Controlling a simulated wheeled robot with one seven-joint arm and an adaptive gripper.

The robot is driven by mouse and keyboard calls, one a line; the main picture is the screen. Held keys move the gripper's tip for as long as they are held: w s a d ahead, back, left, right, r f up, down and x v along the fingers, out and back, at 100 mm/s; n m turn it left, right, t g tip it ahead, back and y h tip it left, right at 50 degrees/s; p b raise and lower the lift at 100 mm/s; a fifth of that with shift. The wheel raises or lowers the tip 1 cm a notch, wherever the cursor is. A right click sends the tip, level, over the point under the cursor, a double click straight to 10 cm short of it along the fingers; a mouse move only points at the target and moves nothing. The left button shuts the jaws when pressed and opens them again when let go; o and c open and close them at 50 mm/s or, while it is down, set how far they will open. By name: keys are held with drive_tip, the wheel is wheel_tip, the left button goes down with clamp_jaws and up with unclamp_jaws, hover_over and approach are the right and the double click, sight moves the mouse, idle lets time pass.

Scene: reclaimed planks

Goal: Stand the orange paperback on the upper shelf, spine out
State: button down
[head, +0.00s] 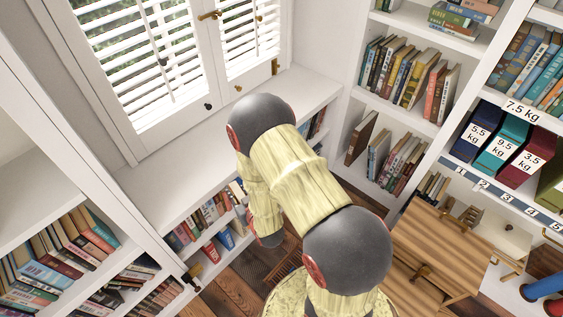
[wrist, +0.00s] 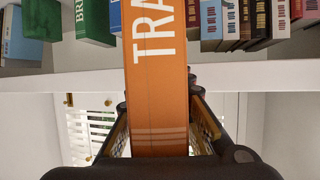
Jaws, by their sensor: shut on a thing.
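The orange paperback (wrist: 157,85) fills the middle of the wrist view, its spine facing the camera with large white letters "TRA". My gripper (wrist: 162,118) is shut on it, one finger on each side. The book's top part reaches past the picture's upper edge, in front of a white shelf (wrist: 70,82) that bears other books. I cannot tell whether the book touches that shelf. In the head view my arm covers the middle, and the orange book and the fingertips are hidden or cannot be made out.
In the wrist view, a green book (wrist: 92,22) stands left of the orange book and several dark and brown books (wrist: 228,22) stand right. The head view shows a wooden table (head: 440,240), white bookcases, a shuttered window (head: 165,50) and labelled boxes (head: 500,145).

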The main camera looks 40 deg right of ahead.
drive_tip(key=w+d+f+n+y+p, duration=0.1)
drive_tip(key=d+f, duration=0.3)
drive_tip(key=d, duration=0.5)
drive_tip(key=w+d+f+n+y+p, duration=0.1)
drive_tip(key=w+d+f+p, duration=0.1)
drive_tip(key=d, duration=0.7)
drive_tip(key=w+d+f+n+y+p, duration=0.1)
drive_tip(key=w+d+f+p, duration=0.1)
drive_tip(key=d+f, duration=0.5)
drive_tip(key=shift+d+p, duration=0.85)
drive_tip(key=shift+d, duration=0.75)
drive_tip(key=shift+f, duration=0.15)
drive_tip(key=w+a+b, duration=0.2)
drive_tip(key=w+b, duration=0.4)
drive_tip(key=w, duration=0.7)
drive_tip(key=shift+w, duration=0.3)
drive_tip(key=shift+f+b, duration=0.15)
drive_tip(key=shift+b, duration=0.15)
drive_tip(key=c, duration=1.6)
unclamp_jaws()
